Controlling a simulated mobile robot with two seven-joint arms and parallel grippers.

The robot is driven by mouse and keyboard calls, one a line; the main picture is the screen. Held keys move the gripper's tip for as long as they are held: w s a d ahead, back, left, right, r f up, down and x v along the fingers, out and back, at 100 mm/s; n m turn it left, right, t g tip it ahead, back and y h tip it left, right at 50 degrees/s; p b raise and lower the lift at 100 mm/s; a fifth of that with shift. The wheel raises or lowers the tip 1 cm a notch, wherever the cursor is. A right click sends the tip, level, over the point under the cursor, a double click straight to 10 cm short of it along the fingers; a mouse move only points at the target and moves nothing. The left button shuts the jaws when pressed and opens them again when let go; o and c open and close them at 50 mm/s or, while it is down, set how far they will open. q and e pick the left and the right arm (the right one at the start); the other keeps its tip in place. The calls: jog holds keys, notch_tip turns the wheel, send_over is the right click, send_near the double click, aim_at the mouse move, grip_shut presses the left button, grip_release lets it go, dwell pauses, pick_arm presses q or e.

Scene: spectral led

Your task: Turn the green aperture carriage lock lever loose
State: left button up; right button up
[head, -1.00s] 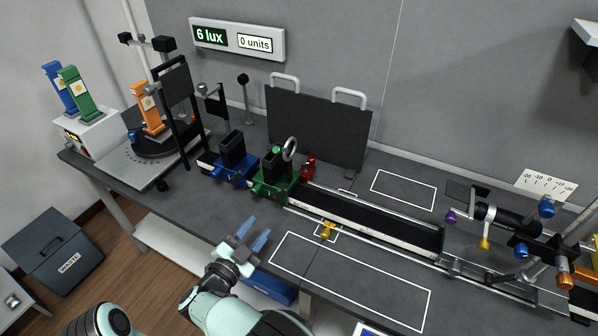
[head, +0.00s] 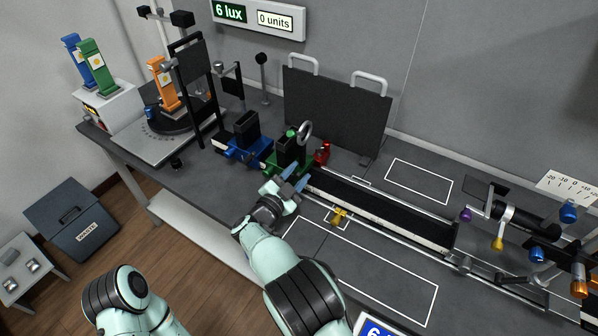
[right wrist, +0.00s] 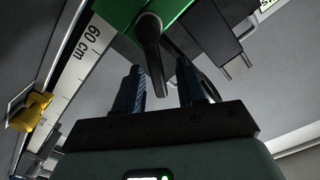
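The green aperture carriage (head: 270,163) sits on the rail in the head view, between a blue carriage (head: 243,148) and a small red part (head: 322,153). In the right wrist view its green body (right wrist: 175,12) fills the top, and a dark lock lever (right wrist: 150,50) extends down from it. My right gripper (head: 296,178) is at the front of the green carriage. In the wrist view its two blue fingers (right wrist: 160,85) are apart, with the lever's lower end between them; I cannot tell whether either touches it. My left gripper is out of view.
A yellow part (head: 339,216) is at the rail's front edge, right of my gripper. The dark rail (head: 380,205) runs right toward optics with coloured knobs. A dark panel with two handles (head: 335,115) stands behind. The outlined front bench area (head: 370,275) is clear.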

jog(key=shift+w+d, duration=0.35)
jog(key=shift+w, duration=0.2)
grip_shut()
jog(key=shift+r+p, duration=0.15)
jog(key=shift+p, duration=0.3)
jog(key=n+p, duration=0.1)
jog(key=a+n+p, duration=0.1)
jog(key=n+p, duration=0.1)
jog(key=w+r+n+p, duration=0.1)
jog(key=shift+a+p, duration=0.2)
jog(key=shift+p, duration=0.2)
jog(key=shift+w+a+f+n+p, duration=0.2)
jog(key=shift+n+p, duration=0.25)
jog(key=shift+n, duration=0.45)
